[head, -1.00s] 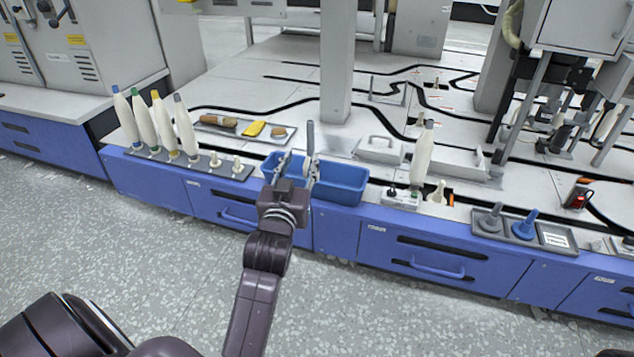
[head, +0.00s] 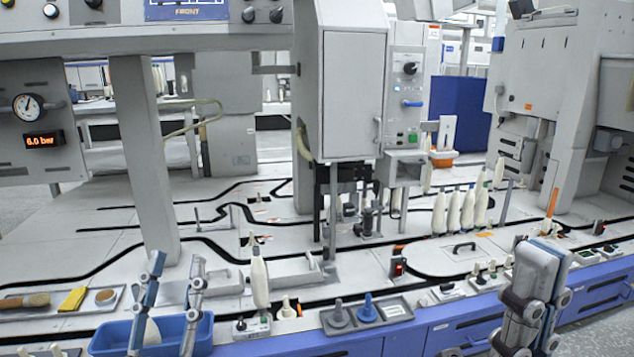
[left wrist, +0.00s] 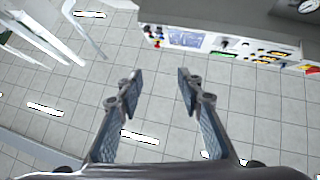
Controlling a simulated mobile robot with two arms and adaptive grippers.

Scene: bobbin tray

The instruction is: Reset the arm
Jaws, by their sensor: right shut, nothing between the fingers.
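My left gripper (head: 176,268) stands at the lower left of the head view, fingers pointing up and spread apart, in front of the blue bin (head: 108,338). In the left wrist view its two fingers (left wrist: 157,80) are wide apart with nothing between them. My right gripper (head: 545,255) is at the lower right of the head view, fingers up and together, holding nothing, in front of the blue cabinet edge. A pale rounded shape (head: 152,332) shows behind the left finger at the bin; I cannot tell what it is.
A white bobbin (head: 260,282) stands upright on the bench. A grey tray (head: 398,309) with two pegs is right of it. Several white bobbins (head: 454,212) stand farther back. A tray with a brush and yellow item (head: 73,299) is at left. A grey post (head: 146,165) rises behind the bin.

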